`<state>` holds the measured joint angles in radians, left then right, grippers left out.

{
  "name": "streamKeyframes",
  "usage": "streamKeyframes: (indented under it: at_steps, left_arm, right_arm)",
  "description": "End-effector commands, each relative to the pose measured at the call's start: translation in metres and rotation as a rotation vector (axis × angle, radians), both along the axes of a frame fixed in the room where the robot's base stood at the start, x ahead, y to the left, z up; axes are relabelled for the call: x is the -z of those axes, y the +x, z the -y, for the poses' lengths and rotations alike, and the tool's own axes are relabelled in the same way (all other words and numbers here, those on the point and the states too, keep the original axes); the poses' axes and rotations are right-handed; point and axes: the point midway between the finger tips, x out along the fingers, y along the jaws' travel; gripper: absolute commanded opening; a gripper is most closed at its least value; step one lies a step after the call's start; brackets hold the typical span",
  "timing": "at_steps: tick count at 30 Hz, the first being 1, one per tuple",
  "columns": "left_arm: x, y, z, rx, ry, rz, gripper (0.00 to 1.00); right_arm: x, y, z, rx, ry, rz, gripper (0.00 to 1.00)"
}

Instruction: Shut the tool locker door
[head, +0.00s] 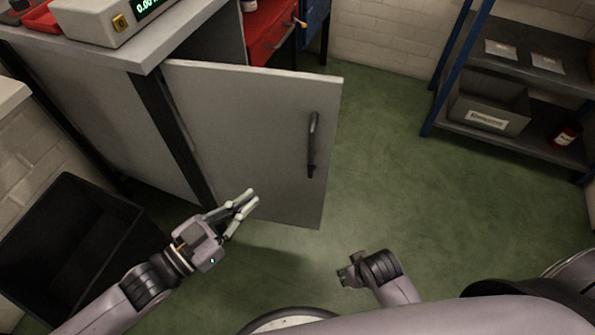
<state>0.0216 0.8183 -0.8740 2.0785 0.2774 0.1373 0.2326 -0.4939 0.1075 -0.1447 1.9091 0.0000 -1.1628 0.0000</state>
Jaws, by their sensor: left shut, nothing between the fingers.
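The tool locker door (255,130) is a flat grey panel with a dark vertical bar handle (313,145) near its free right edge. It stands open, swung out from the dark post at the corner of the grey locker under the worktop (70,50). My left gripper (250,201) is shut and empty, in front of the door's lower left part. I cannot tell whether its fingertips touch the panel. My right gripper (347,272) is low over the floor, right of the door's bottom corner; its fingers are too unclear to read.
A black open bin (60,235) stands at the left, near my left arm. A red drawer unit (268,30) is behind the door. A blue-framed shelf (455,65) with a grey box (490,105) stands at the right. Green floor (400,180) is clear between door and shelf.

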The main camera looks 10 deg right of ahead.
Motion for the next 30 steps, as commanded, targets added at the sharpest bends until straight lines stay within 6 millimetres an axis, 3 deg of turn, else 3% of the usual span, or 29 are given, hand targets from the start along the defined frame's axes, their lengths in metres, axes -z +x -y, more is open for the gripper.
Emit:
streamKeyframes:
  at_steps: [5, 21, 30]
  left_arm:
    - [-0.003, 0.008, 0.014, 0.004, -0.007, 0.003, 0.0]
    - [0.0, 0.065, 0.102, 0.003, -0.004, 0.004, 0.0]
    - [0.0, 0.075, 0.118, 0.002, -0.001, 0.002, 0.0]
  right_arm:
    - [-0.006, 0.001, 0.0, 0.001, 0.0, 0.004, 0.4]
    - [-0.047, 0.004, 0.001, 0.004, 0.001, 0.027, 0.4]
    - [-0.059, 0.003, 0.001, 0.006, 0.001, 0.03, 0.4]
